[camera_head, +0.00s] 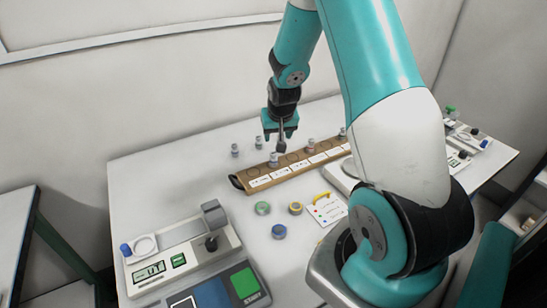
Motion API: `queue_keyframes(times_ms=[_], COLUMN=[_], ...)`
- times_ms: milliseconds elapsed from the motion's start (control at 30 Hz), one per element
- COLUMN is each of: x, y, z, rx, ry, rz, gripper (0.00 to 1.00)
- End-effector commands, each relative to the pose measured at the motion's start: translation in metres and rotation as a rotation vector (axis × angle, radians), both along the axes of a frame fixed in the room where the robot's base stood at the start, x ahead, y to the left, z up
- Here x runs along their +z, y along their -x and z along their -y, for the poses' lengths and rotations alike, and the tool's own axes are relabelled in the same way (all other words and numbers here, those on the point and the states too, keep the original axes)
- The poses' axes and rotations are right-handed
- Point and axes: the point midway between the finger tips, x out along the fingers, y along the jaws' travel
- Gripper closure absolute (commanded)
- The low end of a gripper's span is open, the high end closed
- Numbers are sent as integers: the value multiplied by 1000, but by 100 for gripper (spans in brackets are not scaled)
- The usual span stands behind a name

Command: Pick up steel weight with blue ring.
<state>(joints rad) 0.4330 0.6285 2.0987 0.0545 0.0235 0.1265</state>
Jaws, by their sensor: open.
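Several small steel weights stand on the table and in a long wooden rack; their ring colours are too small to tell, so I cannot say which has the blue ring. One weight (274,160) stands at the left part of the rack. Two more, a left one (235,150) and a right one (258,143), stand on the bare table behind the rack. Others stand farther right in the rack, one at its middle (311,144) and one near my arm (342,132). My gripper (279,143) is open, pointing down just above and behind the left rack weight, with nothing visible between its fingers.
The wooden rack (238,182) has white labels. In front lie a green-ringed disc (262,208), a yellow one (295,208), a blue one (279,231) and a card (325,211). A scale (162,268) stands front left. The table's left back is clear.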

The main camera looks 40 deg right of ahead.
Motion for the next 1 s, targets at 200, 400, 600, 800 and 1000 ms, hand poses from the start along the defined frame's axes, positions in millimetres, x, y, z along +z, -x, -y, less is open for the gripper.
queue_keyframes(times_ms=[200, 400, 600, 800, 1000], x=[-43, -68, -79, -105, -121], y=[-15, -24, -27, -35, -40], z=[8, 14, 16, 20, 24], rx=[2, 3, 4, 3, 4], ry=[-3, -3, -2, -3, -2], rz=[-5, -2, -2, -3, -1], gripper=[44, 44, 44, 44, 44])
